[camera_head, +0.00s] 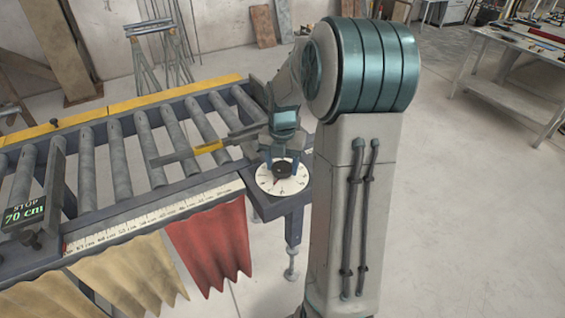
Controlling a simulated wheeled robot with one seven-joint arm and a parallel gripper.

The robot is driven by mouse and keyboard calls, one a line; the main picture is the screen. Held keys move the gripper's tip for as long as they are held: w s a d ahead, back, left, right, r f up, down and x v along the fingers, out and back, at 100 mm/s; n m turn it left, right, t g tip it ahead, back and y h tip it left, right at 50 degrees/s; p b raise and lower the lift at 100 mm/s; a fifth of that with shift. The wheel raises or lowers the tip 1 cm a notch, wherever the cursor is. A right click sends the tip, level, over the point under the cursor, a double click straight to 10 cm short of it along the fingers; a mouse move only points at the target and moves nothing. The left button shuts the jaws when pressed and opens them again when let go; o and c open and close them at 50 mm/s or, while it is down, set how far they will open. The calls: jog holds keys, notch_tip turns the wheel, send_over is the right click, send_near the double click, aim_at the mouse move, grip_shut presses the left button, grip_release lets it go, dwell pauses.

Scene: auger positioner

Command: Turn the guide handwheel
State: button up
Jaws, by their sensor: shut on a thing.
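The guide handwheel is a small dark round knob (289,171) at the centre of a white marked dial (265,184), on the right end of the roller conveyor. A dark reddish pointer shows on the dial. My gripper (282,162) is above the dial, pointing down, with its fingers shut on the knob. Part of the knob is hidden by the fingers, and my arm covers the dial's right surroundings. A grey bar with a yellow section (209,147) lies across the rollers, left of my gripper.
The roller conveyor (150,205) has a ruler along its front edge and red and beige cloths below. A display (24,215) at left reads "STOP 70 cm". A metal workbench (508,75) stands at the back right. The floor at right is clear.

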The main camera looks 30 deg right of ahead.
aim_at(282, 167)
jog(key=shift+r, duration=0.1)
jog(key=o, duration=1)
jog(key=shift+c, duration=0.2)
notch_tip(282, 167, up, 14)
jog(key=shift+b, duration=0.4)
